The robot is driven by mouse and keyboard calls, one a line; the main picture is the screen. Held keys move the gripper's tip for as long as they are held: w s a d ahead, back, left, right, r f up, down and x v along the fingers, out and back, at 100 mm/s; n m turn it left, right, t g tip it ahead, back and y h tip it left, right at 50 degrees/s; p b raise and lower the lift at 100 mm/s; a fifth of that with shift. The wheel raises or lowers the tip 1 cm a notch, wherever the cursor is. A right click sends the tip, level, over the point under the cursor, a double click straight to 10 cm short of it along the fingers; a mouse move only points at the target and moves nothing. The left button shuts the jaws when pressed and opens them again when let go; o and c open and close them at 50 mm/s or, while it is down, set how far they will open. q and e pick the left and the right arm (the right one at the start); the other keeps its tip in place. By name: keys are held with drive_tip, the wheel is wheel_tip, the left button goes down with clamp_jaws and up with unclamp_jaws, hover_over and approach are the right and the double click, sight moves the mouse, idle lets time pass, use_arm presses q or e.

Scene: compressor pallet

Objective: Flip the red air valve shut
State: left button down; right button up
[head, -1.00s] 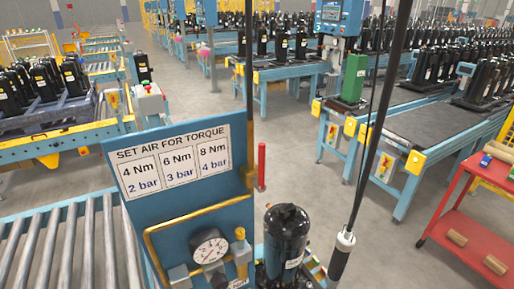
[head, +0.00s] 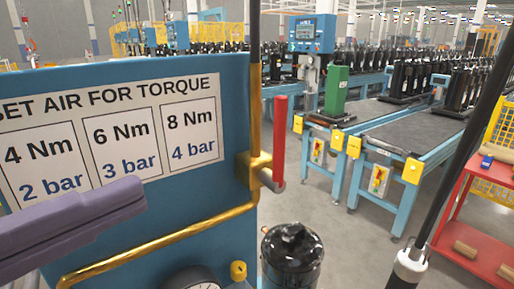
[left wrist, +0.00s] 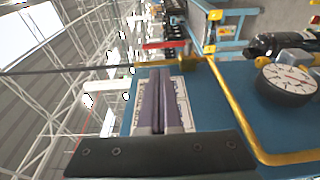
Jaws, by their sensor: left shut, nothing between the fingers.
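The red air valve handle (head: 280,140) stands upright beside the right edge of the blue panel (head: 235,110), parallel to the vertical pipe. Its brass body (head: 258,170) sits on that pipe. In the left wrist view the red handle (left wrist: 165,44) lies sideways beyond the fingertips. My left gripper (head: 138,193) has purple fingers, comes in from the left and is shut and empty in front of the torque sign. It also shows in the left wrist view (left wrist: 158,75), apart from the handle. My right gripper is not in view.
A yellow pipe (head: 165,240) runs across the panel below the sign. A pressure gauge (left wrist: 287,80) sits low on the panel. A black compressor (head: 292,258) stands right of the panel. A black hanging rod (head: 460,160) crosses the right side.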

use_arm(q)
drive_tip(key=shift+d, duration=0.1)
drive_tip(key=p, duration=0.6)
approach(275, 135)
drive_tip(key=x, duration=0.5)
drive_tip(key=shift+w+d+r, duration=0.1)
drive_tip(key=shift+w+d, duration=0.05)
drive_tip(key=shift+d, duration=0.05)
drive_tip(key=shift+w+d, duration=0.45)
drive_tip(key=shift+w, duration=0.05)
drive_tip(key=shift+p, duration=0.4)
